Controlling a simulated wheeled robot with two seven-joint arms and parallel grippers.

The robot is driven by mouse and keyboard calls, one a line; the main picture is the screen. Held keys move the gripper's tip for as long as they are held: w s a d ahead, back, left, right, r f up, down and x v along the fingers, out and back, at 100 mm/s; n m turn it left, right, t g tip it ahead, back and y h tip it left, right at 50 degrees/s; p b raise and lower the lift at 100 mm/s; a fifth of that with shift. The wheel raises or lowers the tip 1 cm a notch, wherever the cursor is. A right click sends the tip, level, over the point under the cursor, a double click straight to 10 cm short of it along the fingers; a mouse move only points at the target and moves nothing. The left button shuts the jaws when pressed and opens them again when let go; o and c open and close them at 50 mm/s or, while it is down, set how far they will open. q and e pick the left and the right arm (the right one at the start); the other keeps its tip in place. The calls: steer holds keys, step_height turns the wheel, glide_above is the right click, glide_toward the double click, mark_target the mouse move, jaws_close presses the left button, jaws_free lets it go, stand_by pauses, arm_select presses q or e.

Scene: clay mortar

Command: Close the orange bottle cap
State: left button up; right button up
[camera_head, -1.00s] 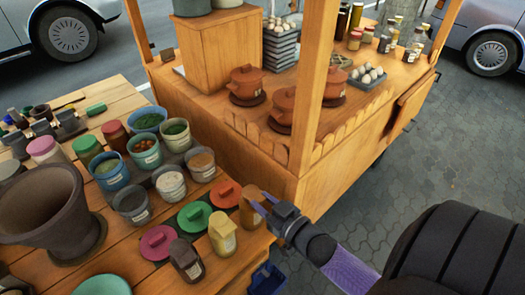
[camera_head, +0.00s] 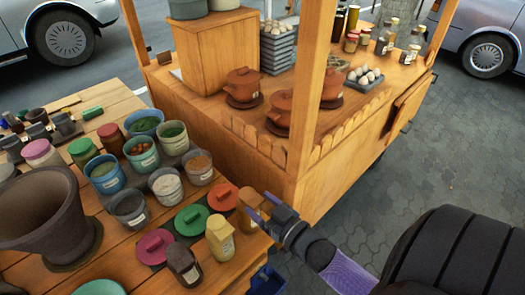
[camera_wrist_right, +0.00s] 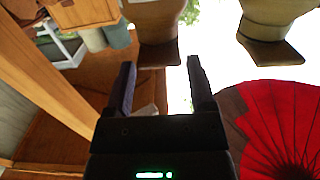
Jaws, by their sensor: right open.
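An orange-brown bottle (camera_head: 245,220) stands at the right edge of the wooden table in the head view, partly covered by my right gripper. My right gripper (camera_head: 262,206) is open, with its fingers at the bottle's upper right side. I cannot tell whether they touch it or whether its cap is open. In the right wrist view my right gripper (camera_wrist_right: 162,85) has its two fingers spread with nothing clearly held between them. The bottle is not clearly seen there. My left gripper is not in view.
A yellow bottle (camera_head: 220,240) and a dark brown bottle (camera_head: 184,265) stand close by at the left. Red (camera_head: 222,195), green (camera_head: 191,219) and pink (camera_head: 154,246) lids lie behind them. A wooden post (camera_head: 307,120) of the stall rises just beyond the gripper.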

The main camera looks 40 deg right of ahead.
steer(key=s+p, duration=0.1)
steer(key=s, duration=0.9)
steer(key=shift+d+r, duration=0.15)
steer(key=shift+d, duration=0.25)
